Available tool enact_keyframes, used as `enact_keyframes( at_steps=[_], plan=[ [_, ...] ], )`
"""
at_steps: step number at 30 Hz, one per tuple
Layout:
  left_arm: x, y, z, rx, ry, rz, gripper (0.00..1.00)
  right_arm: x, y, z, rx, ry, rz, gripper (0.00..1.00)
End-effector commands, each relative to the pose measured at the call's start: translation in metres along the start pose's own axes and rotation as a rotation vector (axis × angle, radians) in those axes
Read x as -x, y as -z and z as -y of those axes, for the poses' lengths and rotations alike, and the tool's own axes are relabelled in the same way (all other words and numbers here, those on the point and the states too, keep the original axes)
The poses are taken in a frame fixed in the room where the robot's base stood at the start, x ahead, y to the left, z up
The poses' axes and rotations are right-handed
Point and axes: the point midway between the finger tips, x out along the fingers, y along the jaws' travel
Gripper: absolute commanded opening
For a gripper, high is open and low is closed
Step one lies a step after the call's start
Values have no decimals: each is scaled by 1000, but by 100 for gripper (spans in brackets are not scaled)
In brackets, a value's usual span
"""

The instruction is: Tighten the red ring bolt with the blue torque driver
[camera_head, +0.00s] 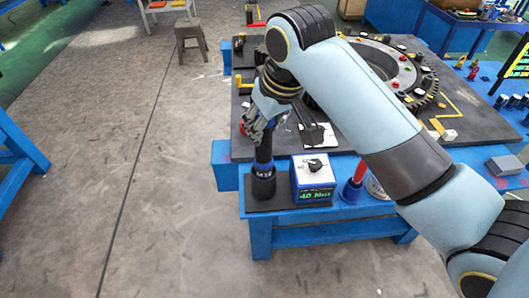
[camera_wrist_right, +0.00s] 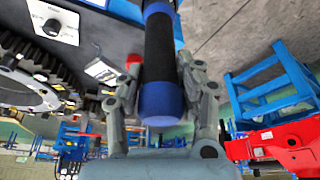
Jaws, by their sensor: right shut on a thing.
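The torque driver (camera_head: 264,150), dark with blue bands, stands upright with its lower end in a black holder (camera_head: 263,184) at the table's front left corner. My right gripper (camera_head: 257,126) is around its upper part. In the right wrist view, the driver's black grip with a blue end (camera_wrist_right: 160,102) lies between the two fingers of my right gripper (camera_wrist_right: 162,85), which is shut on it. A dark ring (camera_head: 405,72) on the table carries several small coloured bolts, some red; I cannot tell which is the task's bolt. My arm hides part of the ring. My left gripper is out of view.
A box with a dial and green "40" display (camera_head: 313,180) stands just right of the holder. A grey block (camera_head: 504,165) lies at the right. The floor (camera_head: 110,170) at left is clear.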

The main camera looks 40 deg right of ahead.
Motion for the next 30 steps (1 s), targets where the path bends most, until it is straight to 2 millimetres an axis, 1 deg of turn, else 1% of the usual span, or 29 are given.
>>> enact_keyframes(
  at_steps=[8, 30],
  plan=[
    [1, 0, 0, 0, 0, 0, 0, 5, 3, 0, 0, 0, -6, 0],
    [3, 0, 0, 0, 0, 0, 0, 38, 16, 0, 0, 0, -6, 0]
  ],
)
